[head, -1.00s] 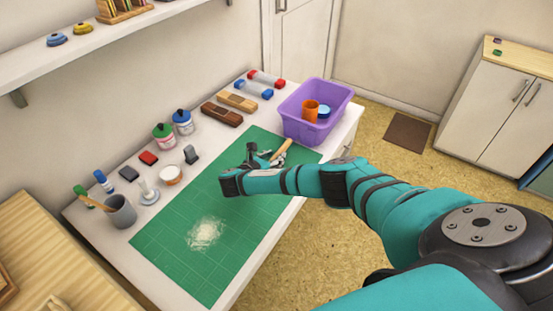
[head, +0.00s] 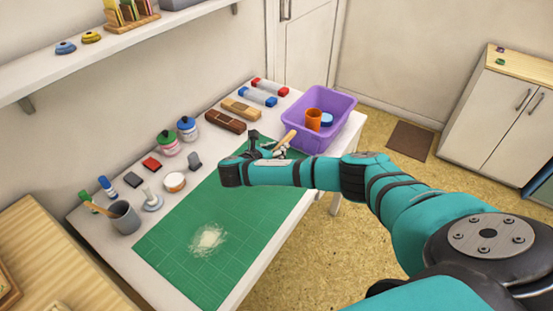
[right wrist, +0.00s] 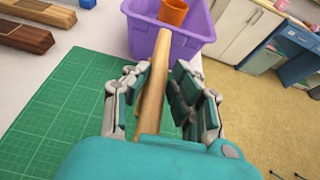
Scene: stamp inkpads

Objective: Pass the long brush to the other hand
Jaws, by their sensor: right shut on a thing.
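The long brush (head: 287,139) shows as a pale wooden handle at my right gripper (head: 266,150), over the far end of the green cutting mat (head: 200,215). In the right wrist view the handle (right wrist: 155,82) runs lengthwise between the two fingers of the right gripper (right wrist: 158,90), which is shut on it. Its far end points toward the purple bin. The brush's bristles are hidden. My left gripper is not in view.
The purple bin (head: 325,136) holds an orange cup (head: 313,119) and a blue-lidded item. Stamps, ink bottles and wooden blocks line the wall side. A grey cup (head: 124,217) with brushes stands at left. Pale powder (head: 206,240) lies on the mat, whose near part is otherwise clear.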

